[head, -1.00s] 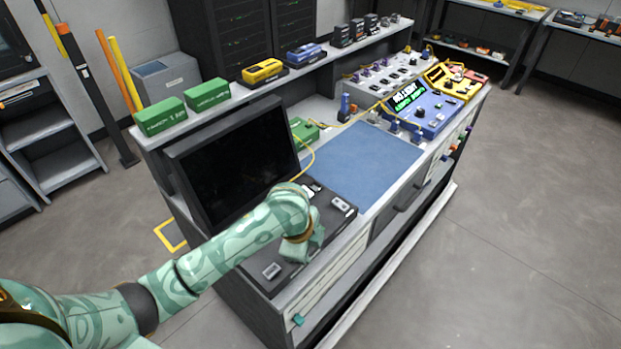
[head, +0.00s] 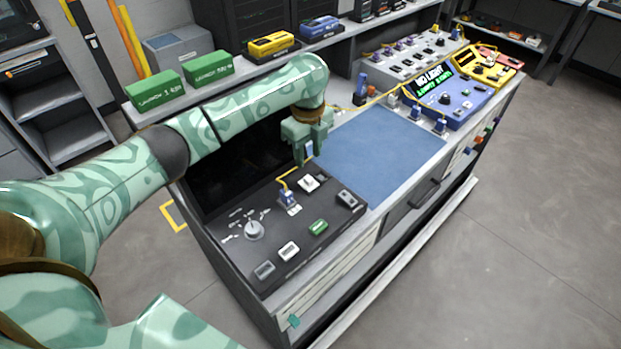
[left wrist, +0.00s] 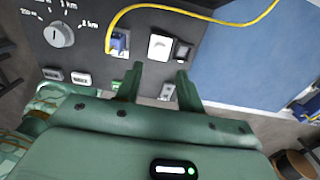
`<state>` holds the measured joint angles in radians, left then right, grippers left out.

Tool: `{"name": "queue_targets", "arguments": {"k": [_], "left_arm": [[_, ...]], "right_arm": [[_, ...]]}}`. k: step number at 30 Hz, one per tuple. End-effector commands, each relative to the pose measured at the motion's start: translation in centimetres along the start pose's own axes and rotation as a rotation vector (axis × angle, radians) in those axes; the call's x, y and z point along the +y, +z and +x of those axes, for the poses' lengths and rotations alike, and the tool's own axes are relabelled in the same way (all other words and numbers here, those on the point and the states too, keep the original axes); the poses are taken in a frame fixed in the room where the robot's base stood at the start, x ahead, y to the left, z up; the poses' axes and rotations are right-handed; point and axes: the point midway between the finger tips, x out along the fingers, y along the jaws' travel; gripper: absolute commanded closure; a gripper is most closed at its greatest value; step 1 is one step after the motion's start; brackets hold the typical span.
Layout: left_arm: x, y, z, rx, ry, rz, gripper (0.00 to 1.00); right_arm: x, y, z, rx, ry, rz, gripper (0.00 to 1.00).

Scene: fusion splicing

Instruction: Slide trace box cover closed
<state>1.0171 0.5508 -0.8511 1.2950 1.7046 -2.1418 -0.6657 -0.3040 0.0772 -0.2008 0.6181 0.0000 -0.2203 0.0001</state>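The trace box is a black panel (head: 225,268) with a dial, several buttons and a dark screen behind it, partly hidden by my left arm. A blue connector (head: 289,197) with a yellow cable stands in its panel; it also shows in the left wrist view (left wrist: 119,42). A white block (head: 308,183) beside the connector also shows in the left wrist view (left wrist: 160,46). I cannot tell which part is the cover. My left gripper (head: 306,152) is above the panel's back edge, fingers pointing down. In the left wrist view its fingers (left wrist: 158,84) are apart with nothing between them.
A blue mat (head: 380,150) lies right of the panel and is clear. Green launch boxes (head: 208,70) and yellow and blue cases stand on the shelf behind. A blue device (head: 450,95) reading NO LIGHT stands at the far right end. The yellow cable (head: 375,100) runs along the bench.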

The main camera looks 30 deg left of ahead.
Motion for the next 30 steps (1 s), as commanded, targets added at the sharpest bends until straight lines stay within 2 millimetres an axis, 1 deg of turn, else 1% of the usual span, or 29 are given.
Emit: {"name": "queue_targets", "arguments": {"k": [1, 3, 6, 9, 14, 22, 23, 24, 26, 27, 30], "left_arm": [[0.0, 0.0, 2.1, 0.002, 0.005, 0.0, 0.62], [0.0, 0.0, 3.7, 0.002, 0.004, -0.001, 0.62], [0.0, 0.0, 5.5, 0.001, 0.003, -0.001, 0.62], [0.0, 0.0, 6.7, 0.001, 0.001, -0.002, 0.62], [0.0, 0.0, 7.5, -0.001, -0.001, -0.001, 0.62], [-0.1, 0.0, 7.5, -0.001, -0.003, -0.001, 0.62], [-0.1, 0.0, 7.5, -0.001, -0.003, -0.001, 0.67], [-0.1, 0.0, 7.5, -0.001, -0.003, -0.001, 0.79], [0.0, 0.0, 7.5, -0.001, -0.003, -0.001, 0.95], [0.0, 0.0, 7.5, -0.001, -0.002, -0.001, 1.0], [-0.1, 0.0, 7.5, -0.001, -0.002, -0.001, 1.0]], "right_arm": [[-0.1, 0.3, 1.2, -0.006, -0.002, 0.0, 0.57], [-0.1, 0.4, 2.0, -0.01, -0.003, 0.0, 0.57], [-0.1, 0.7, 2.9, -0.016, -0.004, -0.001, 0.57], [-0.1, 0.9, 3.5, -0.02, -0.004, -0.001, 0.57], [0.0, 1.0, 3.9, -0.021, -0.003, -0.001, 0.57], [0.0, 0.9, 3.8, -0.02, -0.003, 0.0, 0.57], [0.0, 0.9, 3.8, -0.02, -0.003, 0.0, 0.57], [0.0, 0.9, 3.8, -0.02, -0.003, 0.0, 0.57], [0.0, 0.9, 3.8, -0.02, -0.003, 0.0, 0.57], [0.0, 0.9, 3.8, -0.02, -0.003, 0.0, 0.57], [0.0, 0.9, 3.9, -0.02, -0.003, 0.0, 0.57]]}}
